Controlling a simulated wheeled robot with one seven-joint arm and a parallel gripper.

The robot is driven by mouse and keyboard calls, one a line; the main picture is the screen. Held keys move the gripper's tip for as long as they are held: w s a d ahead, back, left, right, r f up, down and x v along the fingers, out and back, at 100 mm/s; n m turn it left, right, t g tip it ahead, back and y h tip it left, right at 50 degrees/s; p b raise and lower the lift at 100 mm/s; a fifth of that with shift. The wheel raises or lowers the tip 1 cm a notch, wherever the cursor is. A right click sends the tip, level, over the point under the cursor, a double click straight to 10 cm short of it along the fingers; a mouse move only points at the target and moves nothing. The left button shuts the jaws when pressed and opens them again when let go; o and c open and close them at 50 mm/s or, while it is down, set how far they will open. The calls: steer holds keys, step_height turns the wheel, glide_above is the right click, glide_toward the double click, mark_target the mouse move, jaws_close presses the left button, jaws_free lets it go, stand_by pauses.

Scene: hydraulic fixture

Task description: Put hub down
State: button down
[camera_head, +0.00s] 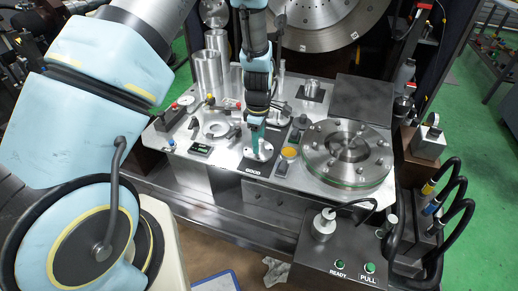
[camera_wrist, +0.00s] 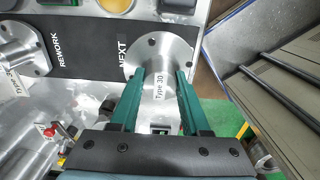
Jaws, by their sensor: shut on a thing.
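The hub is a silver flanged disc with bolt holes and a narrow neck labelled "Type 30". It shows in the wrist view (camera_wrist: 145,57) between the green fingers of my gripper (camera_wrist: 160,80), which is shut on its neck. In the head view the hub (camera_head: 259,153) is below my gripper (camera_head: 257,140), at the front end of a dark strip by a white label. The word "NEXT" is beside its flange in the wrist view. I cannot tell whether the flange touches the strip.
A second flanged hub (camera_wrist: 22,50) sits by the "REWORK" label. A yellow round part (camera_head: 289,153) is right of the held hub, and a large bolted disc (camera_head: 347,153) stands farther right. The control box (camera_head: 330,250) is at front right.

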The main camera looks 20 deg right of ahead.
steer(key=shift+f+p, duration=0.4)
steer(key=shift+f, duration=1.4)
steer(key=shift+f, duration=0.2)
steer(key=shift+c, duration=1.9)
jaws_free()
step_height(320, 180, up, 12)
steer(key=b, duration=0.3)
steer(key=shift+r, duration=0.2)
steer(key=w+a+r+m, duration=0.1)
steer(key=a+r+m, duration=0.15)
steer(key=a, duration=0.45)
steer(key=w+a+r+m, duration=0.1)
steer(key=w+a+r, duration=0.1)
steer(key=a+r, duration=0.35)
steer(key=s+a+r+m, duration=0.2)
steer(key=s+a+m, duration=0.1)
steer(key=a, duration=0.6)
steer(key=s+a+r+m+t, duration=0.1)
steer(key=s+a+m, duration=0.3)
steer(key=a, duration=0.6)
steer(key=shift+r+t, duration=0.3)
steer(key=shift+r, duration=0.05)
